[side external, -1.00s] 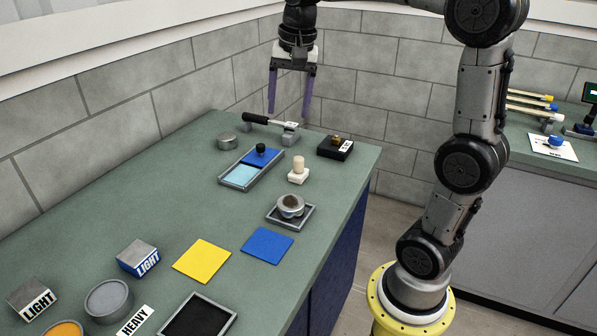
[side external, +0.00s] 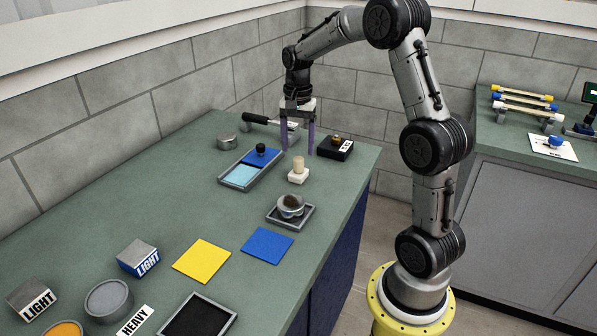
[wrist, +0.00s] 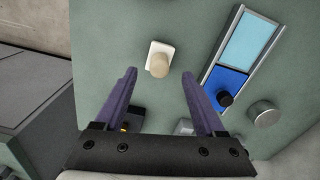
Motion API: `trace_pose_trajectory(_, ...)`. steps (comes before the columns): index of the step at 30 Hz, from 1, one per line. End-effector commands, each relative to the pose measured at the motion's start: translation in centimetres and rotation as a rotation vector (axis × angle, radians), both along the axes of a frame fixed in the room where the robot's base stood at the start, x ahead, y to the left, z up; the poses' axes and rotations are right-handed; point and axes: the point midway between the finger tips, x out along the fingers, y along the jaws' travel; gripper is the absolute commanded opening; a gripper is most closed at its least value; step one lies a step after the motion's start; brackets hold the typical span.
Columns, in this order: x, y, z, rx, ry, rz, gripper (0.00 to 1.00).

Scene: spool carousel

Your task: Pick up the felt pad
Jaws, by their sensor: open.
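A white square pad with a cream cylindrical knob (side external: 298,173) stands upright on the green bench; it looks like the felt pad, though no label shows. It also appears in the wrist view (wrist: 159,58), just beyond and between the fingertips. My gripper (side external: 298,151) points down with its two purple fingers spread wide. It is above the bench, behind the pad in the side view. In the wrist view my gripper (wrist: 158,75) is open, with nothing between its fingers.
A grey tray (side external: 239,185) with a light blue panel and a blue block with a black knob lies left of the pad. A black box (side external: 335,148), a black-handled tool (side external: 257,119) and a grey cylinder (side external: 226,142) are close by. A round metal piece (side external: 291,205) sits in front.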

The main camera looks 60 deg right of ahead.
Motion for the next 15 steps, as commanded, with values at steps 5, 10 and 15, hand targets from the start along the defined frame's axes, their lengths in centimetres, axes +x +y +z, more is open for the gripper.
trace_pose_trajectory(5,-0.1,-0.1,-1.4,0.002,0.004,0.0,0.72)
trace_pose_trajectory(10,0.0,-0.3,-3.9,0.002,0.004,0.0,0.72)
trace_pose_trajectory(15,0.0,-0.3,-5.4,0.002,0.002,0.0,0.72)
